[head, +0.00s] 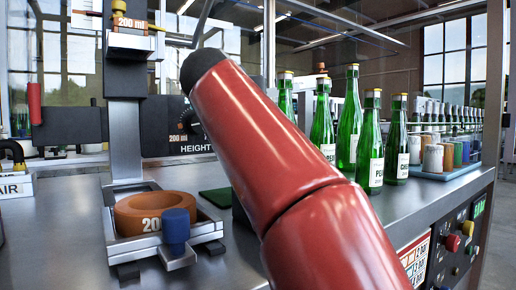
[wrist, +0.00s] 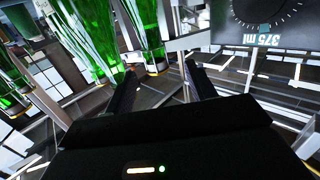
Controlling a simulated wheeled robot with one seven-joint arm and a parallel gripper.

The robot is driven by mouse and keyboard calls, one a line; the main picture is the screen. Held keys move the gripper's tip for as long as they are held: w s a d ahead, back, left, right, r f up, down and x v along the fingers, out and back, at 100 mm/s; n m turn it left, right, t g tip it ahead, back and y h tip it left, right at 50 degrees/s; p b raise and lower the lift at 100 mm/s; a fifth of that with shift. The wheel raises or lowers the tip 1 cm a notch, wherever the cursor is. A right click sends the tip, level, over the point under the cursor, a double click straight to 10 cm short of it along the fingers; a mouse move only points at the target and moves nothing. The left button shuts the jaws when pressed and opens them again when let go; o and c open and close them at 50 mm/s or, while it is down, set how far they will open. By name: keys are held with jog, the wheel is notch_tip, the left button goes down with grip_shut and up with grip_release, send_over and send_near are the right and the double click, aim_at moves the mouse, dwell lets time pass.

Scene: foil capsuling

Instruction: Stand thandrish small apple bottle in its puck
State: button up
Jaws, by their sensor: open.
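Several green bottles with white labels stand at the right in the head view. One front bottle (head: 370,150) has a label starting "PE" and another (head: 397,150) one starting "CH"; I cannot read an apple label on any. An orange ring-shaped puck (head: 130,214) marked "200" sits in a metal holder at the lower left, with its centre empty. My gripper (wrist: 163,88) shows in the wrist view with its fingers apart and nothing seen between them. Green bottles (wrist: 88,38) are just beyond its left finger. In the head view my red arm hides the gripper.
A blue knob (head: 176,228) stands at the holder's front right. A metal post (head: 125,140) with a "200 ml" head rises behind the puck. A tray (head: 450,172) of coloured cylinders lies at the far right. A "375 ml" dial (wrist: 265,25) shows in the wrist view.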

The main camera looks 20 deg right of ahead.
jog(key=x, duration=0.3)
jog(key=p+x, duration=0.1)
jog(key=x, duration=0.1)
jog(key=shift+d+f, duration=0.35)
jog(key=shift+d, duration=0.1)
grip_shut()
jog(key=shift+r, duration=0.1)
